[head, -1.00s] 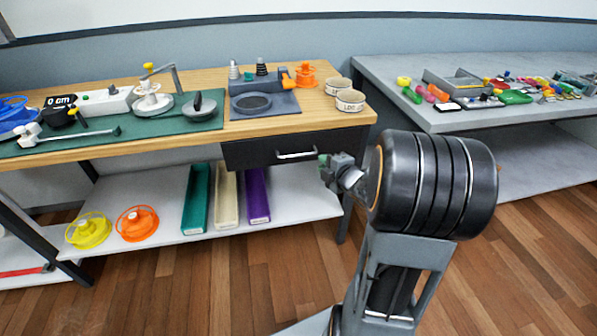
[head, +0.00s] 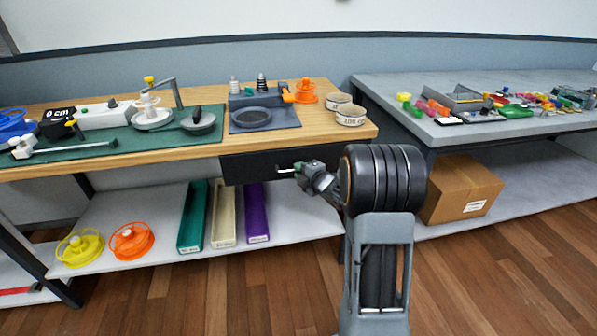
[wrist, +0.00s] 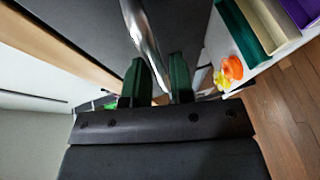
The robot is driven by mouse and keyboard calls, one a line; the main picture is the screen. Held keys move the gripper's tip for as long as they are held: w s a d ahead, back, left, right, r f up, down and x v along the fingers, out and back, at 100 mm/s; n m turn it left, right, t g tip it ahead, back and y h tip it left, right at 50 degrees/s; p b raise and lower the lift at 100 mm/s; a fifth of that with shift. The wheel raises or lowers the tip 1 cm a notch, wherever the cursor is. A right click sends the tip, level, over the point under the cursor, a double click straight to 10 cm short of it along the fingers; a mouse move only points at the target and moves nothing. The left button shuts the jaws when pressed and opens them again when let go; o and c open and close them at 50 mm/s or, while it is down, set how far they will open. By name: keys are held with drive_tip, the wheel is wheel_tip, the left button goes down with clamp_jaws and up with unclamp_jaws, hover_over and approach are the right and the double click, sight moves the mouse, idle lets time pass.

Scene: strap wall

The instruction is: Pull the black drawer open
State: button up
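The black drawer (head: 245,168) sits under the right part of the wooden bench top, and its front looks flush. Its silver bar handle (head: 286,170) shows just left of my gripper (head: 298,170), which covers the handle's right part. In the wrist view the dark drawer front (wrist: 85,35) fills the upper area, and the bright handle (wrist: 142,35) runs down from the top edge between the green fingers of my gripper (wrist: 158,68). The fingers are apart, one on each side of the bar. Whether they touch it is hard to tell.
The lower shelf (head: 300,222) holds green, cream and purple trays (head: 223,215) and two spools. A grey table (head: 470,130) stands at right, with a cardboard box (head: 462,188) beneath it. Wooden floor lies open in front.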

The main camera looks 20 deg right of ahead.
drive_tip(key=shift+w+a+f, duration=0.1)
drive_tip(key=shift+w, duration=0.5)
clamp_jaws()
